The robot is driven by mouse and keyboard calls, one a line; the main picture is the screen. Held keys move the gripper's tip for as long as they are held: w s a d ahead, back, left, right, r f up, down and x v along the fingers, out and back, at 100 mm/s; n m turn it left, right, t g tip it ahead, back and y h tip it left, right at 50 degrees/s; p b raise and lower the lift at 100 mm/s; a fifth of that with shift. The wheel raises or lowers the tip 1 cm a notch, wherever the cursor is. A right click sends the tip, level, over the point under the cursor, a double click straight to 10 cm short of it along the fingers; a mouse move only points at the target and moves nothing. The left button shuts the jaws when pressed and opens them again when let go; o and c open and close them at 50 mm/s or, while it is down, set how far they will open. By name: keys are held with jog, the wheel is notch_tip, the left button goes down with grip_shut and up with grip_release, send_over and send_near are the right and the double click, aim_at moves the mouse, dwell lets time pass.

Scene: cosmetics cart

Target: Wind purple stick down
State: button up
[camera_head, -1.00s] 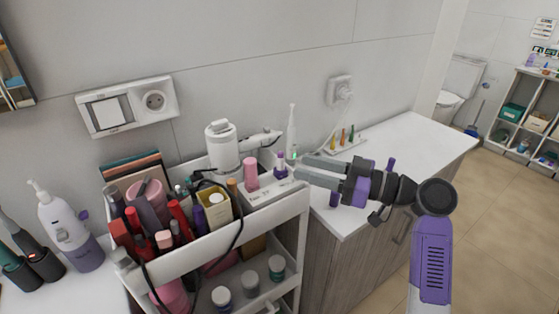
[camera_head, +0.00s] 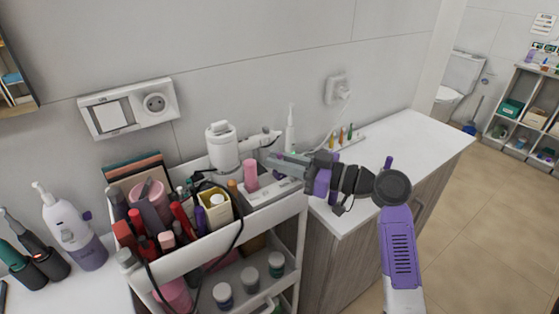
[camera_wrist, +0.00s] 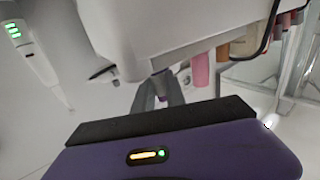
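In the wrist view a small purple piece of the stick (camera_wrist: 160,85) shows between my two grey fingers (camera_wrist: 159,93). The fingers stand on either side of it, but I cannot tell whether they press on it. The pink stick (camera_head: 251,175) stands upright in the same holder, just left of my fingertips. It also shows in the wrist view (camera_wrist: 200,70).
The white cart (camera_head: 230,232) is crowded with cosmetics on the left, and a black cable hangs over its front. A white hair dryer (camera_head: 222,146) stands behind the holder. A white toothbrush (camera_head: 290,132) and a row of small coloured sticks stand on the counter (camera_head: 410,135).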

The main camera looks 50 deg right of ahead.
grip_shut()
jog(key=shift+a+m+h, duration=0.1)
jog(key=shift+m+h, duration=0.8)
jog(key=shift+h, duration=0.5)
jog(key=shift+t+h, duration=0.3)
jog(key=m+h+p, duration=0.1)
jog(key=m+h, duration=0.1)
jog(key=shift+r+h, duration=0.1)
jog(key=shift+h, duration=0.3)
jog(key=m+g+h+p, duration=0.1)
jog(key=m+h+p, duration=0.2)
jog(key=h+p, duration=0.2)
jog(key=shift+m+g+h+p, duration=0.3)
jog(key=shift+m+h+p, duration=0.3)
jog(key=shift+p, duration=0.3)
jog(key=shift+m+g+h+p, duration=0.7)
jog(key=shift+m+h+p, duration=0.35)
jog(key=shift+h, duration=0.25)
jog(key=shift+f, duration=0.2)
